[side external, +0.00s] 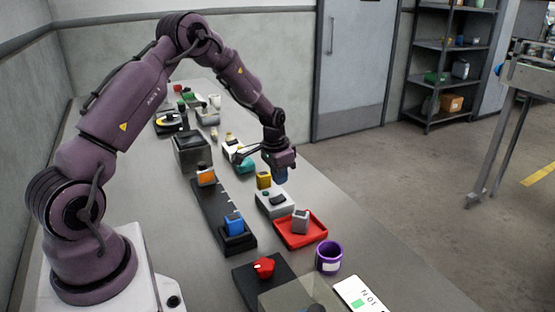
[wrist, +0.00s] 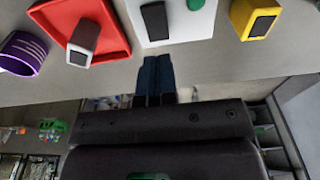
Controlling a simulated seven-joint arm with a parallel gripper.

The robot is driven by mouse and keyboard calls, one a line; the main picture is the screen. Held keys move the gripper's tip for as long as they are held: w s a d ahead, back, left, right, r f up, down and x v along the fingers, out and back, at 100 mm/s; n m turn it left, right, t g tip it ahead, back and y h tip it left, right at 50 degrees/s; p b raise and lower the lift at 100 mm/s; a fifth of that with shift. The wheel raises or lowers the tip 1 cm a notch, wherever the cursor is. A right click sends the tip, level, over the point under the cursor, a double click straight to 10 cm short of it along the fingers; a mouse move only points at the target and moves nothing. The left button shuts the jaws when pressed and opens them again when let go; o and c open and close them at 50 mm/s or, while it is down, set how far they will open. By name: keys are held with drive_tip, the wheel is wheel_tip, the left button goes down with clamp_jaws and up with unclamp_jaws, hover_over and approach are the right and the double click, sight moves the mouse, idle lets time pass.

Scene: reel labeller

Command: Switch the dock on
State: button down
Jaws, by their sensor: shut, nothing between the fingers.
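A white box (side external: 275,212) stands on the bench right of centre, with a dark rocker-like part (side external: 278,199) and a small green spot on top. In the wrist view the white box (wrist: 180,24) shows its dark part (wrist: 155,18) and a green round button or lamp (wrist: 196,4). Which way the dark part is tipped I cannot tell. My gripper (side external: 281,178) has blue fingertips and hangs just above and behind the box, apart from it. In the wrist view my gripper (wrist: 156,62) is shut and empty, its fingertips pointing toward the dark part.
A yellow block (side external: 264,180) stands close behind the box. A red tray (side external: 302,243) with a grey block, a purple cup (side external: 329,258) and a white card (side external: 360,295) are in front. A black rail (side external: 220,212) with orange and blue blocks lies to the left.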

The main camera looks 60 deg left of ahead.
sight(278, 198)
drive_tip(key=shift+w+f, duration=0.15)
drive_tip(key=shift+f, duration=0.95)
drive_tip(key=shift+w+f, duration=0.15)
drive_tip(key=shift+f, duration=0.95)
drive_tip(key=shift+w+f, duration=0.1)
drive_tip(key=shift+f, duration=0.35)
drive_tip(key=shift+s+r, duration=0.2)
drive_tip(key=shift+s, duration=0.7)
drive_tip(key=shift+r, duration=0.1)
